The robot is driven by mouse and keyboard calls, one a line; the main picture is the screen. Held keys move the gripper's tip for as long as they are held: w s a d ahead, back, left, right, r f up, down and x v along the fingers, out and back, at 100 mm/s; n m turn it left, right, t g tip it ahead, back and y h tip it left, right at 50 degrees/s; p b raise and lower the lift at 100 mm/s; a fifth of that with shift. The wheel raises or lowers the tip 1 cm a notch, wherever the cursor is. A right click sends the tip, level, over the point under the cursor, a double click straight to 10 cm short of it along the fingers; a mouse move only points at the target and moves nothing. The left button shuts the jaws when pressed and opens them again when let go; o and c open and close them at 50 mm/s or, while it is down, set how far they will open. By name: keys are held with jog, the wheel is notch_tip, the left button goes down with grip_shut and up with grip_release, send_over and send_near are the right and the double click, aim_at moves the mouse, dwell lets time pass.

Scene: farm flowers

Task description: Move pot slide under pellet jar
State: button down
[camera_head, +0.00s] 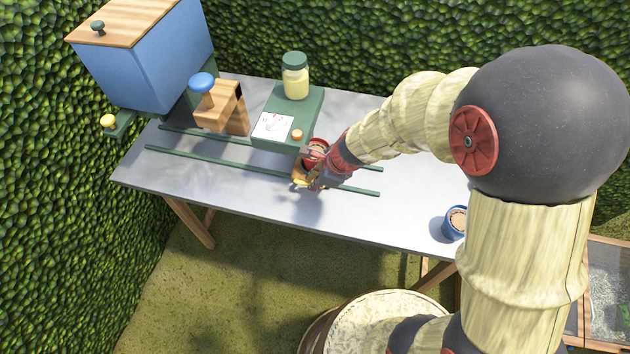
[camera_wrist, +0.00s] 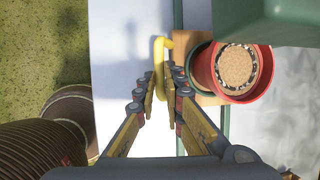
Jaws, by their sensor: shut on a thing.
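My gripper (camera_head: 306,178) is shut on the yellow handle (camera_wrist: 158,52) of the wooden pot slide (camera_wrist: 210,99), at the front side of the rails. The handle shows between the two fingers (camera_wrist: 162,82) in the wrist view. A red pot (camera_wrist: 264,82) with a round brown top sits on the slide. In the head view the pot (camera_head: 319,144) is partly hidden by my gripper, close to the front right corner of the green stand. The pellet jar (camera_head: 295,82), pale yellow with a green lid, stands upright on the green stand (camera_head: 312,108), behind and left of the pot.
Two green rails (camera_head: 220,160) run along the grey table (camera_head: 240,193). A wooden block (camera_head: 232,110) with a blue knob (camera_head: 201,83) stands left of the stand. A blue hopper (camera_head: 150,65) is at the far left. A blue pot (camera_head: 449,225) stands near the right front edge.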

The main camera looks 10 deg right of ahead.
aim_at(298, 181)
jog(key=a, duration=0.1)
jog(key=w+a+p, duration=0.1)
jog(key=a, duration=0.1)
jog(key=shift+a+r+p, duration=0.1)
jog(key=shift+a+p, duration=0.1)
jog(key=shift+p, duration=0.1)
jog(key=shift+w+a, duration=0.25)
jog(key=shift+a, duration=0.1)
jog(key=c, duration=1.9)
grip_release()
jog(key=shift+d, duration=0.15)
